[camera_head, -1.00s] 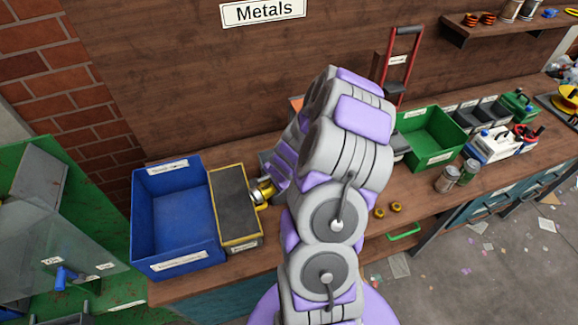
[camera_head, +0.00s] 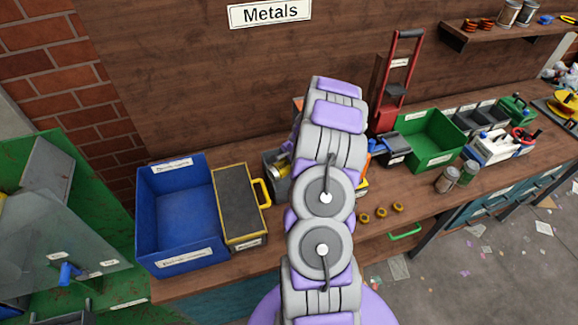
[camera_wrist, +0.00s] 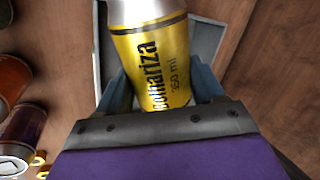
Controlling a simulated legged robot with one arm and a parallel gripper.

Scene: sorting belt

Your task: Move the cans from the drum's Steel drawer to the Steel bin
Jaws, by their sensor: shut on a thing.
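My gripper (camera_wrist: 165,92) is shut on a yellow can (camera_wrist: 152,48) with a silver rim and black lettering, in the wrist view. Behind the can shows a pale grey open-topped bin (camera_wrist: 206,25); I cannot tell whether the can is inside it or above it. In the head view the can (camera_head: 284,165) shows at a small dark grey bin (camera_head: 270,185), left of my arm, which hides the gripper and part of that bin. The bin's label is not readable. An orange can (camera_wrist: 12,80) and a purple can (camera_wrist: 25,130) are at the wrist view's left.
A blue bin (camera_head: 142,215) and a black-topped box (camera_head: 235,192) with yellow handle stand left of the grey bin. A green bin (camera_head: 447,160) and a red-framed stand (camera_head: 385,100) are to the right. Two small cans (camera_head: 447,181) stand near the bench's front edge.

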